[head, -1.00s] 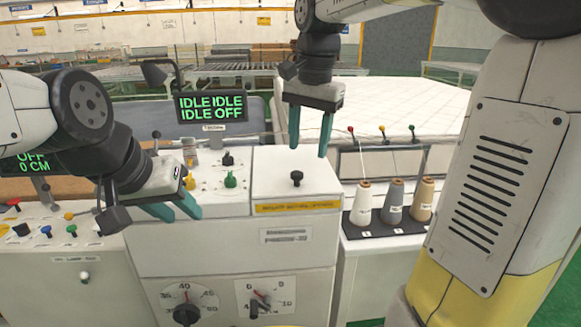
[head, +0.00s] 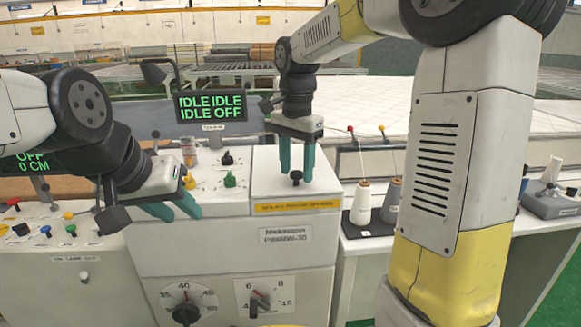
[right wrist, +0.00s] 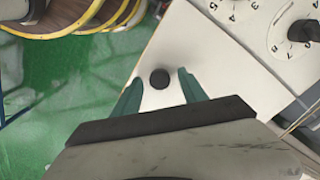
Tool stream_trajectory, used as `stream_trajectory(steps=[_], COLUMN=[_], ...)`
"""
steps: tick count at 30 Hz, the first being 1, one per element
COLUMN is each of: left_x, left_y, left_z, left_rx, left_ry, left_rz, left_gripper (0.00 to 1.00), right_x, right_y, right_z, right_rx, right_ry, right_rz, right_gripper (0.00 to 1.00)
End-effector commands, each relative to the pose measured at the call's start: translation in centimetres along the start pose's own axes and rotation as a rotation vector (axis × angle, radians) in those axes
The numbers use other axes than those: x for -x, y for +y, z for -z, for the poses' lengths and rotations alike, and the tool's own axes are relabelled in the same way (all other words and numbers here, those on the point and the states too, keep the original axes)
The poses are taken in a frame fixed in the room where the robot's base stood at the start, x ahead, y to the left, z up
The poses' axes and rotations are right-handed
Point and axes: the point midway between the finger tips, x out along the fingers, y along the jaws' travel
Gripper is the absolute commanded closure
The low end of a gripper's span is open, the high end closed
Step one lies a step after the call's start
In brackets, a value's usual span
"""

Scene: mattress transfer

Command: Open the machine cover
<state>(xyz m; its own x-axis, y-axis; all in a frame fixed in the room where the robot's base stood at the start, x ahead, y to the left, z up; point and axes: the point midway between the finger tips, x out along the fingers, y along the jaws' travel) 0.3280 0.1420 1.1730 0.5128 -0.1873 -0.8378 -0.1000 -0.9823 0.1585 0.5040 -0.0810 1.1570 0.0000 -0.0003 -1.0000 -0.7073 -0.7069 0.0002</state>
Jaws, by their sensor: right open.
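The machine cover (head: 318,188) is a white box top with a yellow label strip along its front edge. A black knob (head: 296,177) stands on it, and the knob also shows in the right wrist view (right wrist: 160,78). My right gripper (head: 297,178) is open above the cover, pointing down. In the right wrist view its teal fingers (right wrist: 160,88) stand either side of the knob, apart from it. My left gripper (head: 180,212) is at the left by the machine's front; its teal fingers are slightly apart and hold nothing visible.
A display (head: 211,106) reading IDLE and OFF stands behind the machine. Coloured knobs (head: 229,180) sit left of the cover. Thread cones (head: 362,203) stand to the right, partly hidden by my right arm. A white mattress (head: 385,100) lies behind.

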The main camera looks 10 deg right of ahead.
Motion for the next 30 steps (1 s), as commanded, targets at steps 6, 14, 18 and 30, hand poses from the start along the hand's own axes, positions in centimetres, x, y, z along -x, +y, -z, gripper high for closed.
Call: stream_trajectory(steps=[6,14,18,30], left_x=[0.00,0.00,0.00,0.00], left_y=[0.00,0.00,0.00,0.00], left_z=[0.00,0.00,0.00,0.00], left_rx=[0.000,0.000,0.000,0.000], left_ry=[0.000,0.000,0.000,0.000], left_rz=[0.000,0.000,0.000,0.000], left_gripper=[0.64,0.64,0.64,0.64], right_x=[-0.06,-0.04,-0.03,-0.01], right_y=[0.00,-0.01,-0.01,-0.02], right_z=[0.00,-0.01,-0.01,-0.02], right_rx=[0.000,0.000,0.000,0.000], right_ry=[0.000,0.000,0.000,0.000], right_rz=[0.000,0.000,0.000,0.001], right_gripper=[0.50,0.99,1.00,1.00])
